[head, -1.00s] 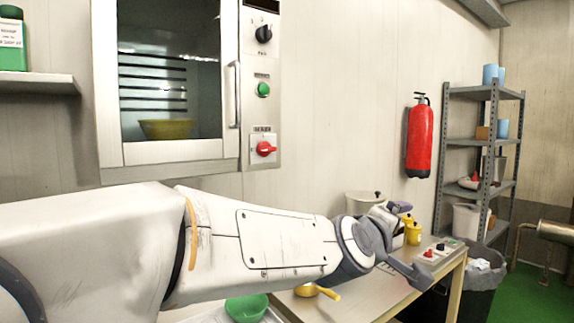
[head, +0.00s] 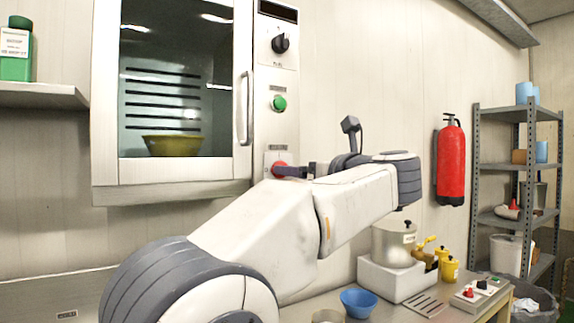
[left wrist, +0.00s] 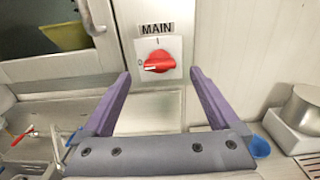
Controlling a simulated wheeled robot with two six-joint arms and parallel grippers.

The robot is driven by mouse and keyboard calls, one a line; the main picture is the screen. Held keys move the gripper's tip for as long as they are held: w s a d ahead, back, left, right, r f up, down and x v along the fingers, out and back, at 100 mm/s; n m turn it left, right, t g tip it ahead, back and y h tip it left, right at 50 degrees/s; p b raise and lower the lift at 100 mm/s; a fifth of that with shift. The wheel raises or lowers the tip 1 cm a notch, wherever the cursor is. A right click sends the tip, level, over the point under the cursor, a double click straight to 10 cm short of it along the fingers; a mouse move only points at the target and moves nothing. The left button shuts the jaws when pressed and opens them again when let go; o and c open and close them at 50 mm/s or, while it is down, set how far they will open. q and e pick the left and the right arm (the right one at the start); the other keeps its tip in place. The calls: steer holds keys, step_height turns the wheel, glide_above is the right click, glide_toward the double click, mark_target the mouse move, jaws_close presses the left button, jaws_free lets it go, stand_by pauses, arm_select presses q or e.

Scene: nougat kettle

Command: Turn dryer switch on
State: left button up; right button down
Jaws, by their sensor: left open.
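The dryer (head: 175,178) is a wall cabinet with a glass door and a control panel on its right. Its red rotary switch (left wrist: 159,61) sits on a white plate under a MAIN label, with I above and 0 at the left. The red handle lies nearly level, its white mark toward 0. In the head view the switch (head: 279,168) is partly hidden by my left gripper (head: 293,171). In the left wrist view my left gripper (left wrist: 160,82) is open and empty, its purple fingers below and either side of the switch, seemingly apart from it. My right gripper is out of view.
A black knob (head: 281,43) and a green button (head: 279,103) are higher on the panel. The door handle (head: 246,108) stands out just left of the panel. Below right, a table holds a pot (head: 393,243), a blue bowl (head: 358,302) and a switch box (head: 477,293).

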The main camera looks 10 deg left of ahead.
arm_select(q)
steer(key=shift+p+x, duration=0.75)
steer(key=shift+x, duration=2.1)
steer(key=c, duration=1.4)
